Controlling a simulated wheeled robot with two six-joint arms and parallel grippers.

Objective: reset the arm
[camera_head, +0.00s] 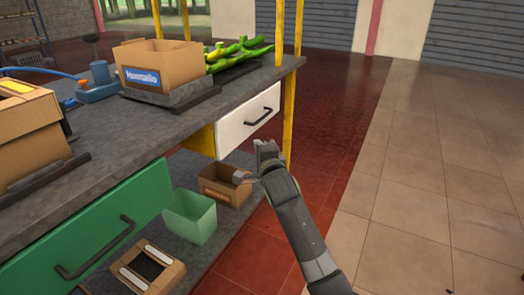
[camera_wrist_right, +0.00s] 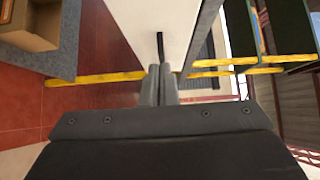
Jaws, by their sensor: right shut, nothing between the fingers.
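My right arm comes in from the bottom of the head view, and its gripper (camera_head: 266,150) is in front of the workbench, just below and right of the white drawer (camera_head: 249,118). In the right wrist view the two fingers (camera_wrist_right: 158,84) are together with nothing between them. The white drawer front (camera_wrist_right: 130,18) and its dark handle (camera_wrist_right: 160,46) lie beyond the fingertips there. I cannot tell the exact gap between the fingertips and the drawer. My left gripper is not in view.
The workbench (camera_head: 128,127) carries a labelled cardboard box (camera_head: 189,66) and green stems (camera_head: 240,50). Below are a green drawer (camera_head: 92,232), a light green bin (camera_head: 190,217) and a brown box (camera_head: 225,185). A yellow post (camera_head: 290,112) stands close by. Tiled floor (camera_head: 440,160) is clear at right.

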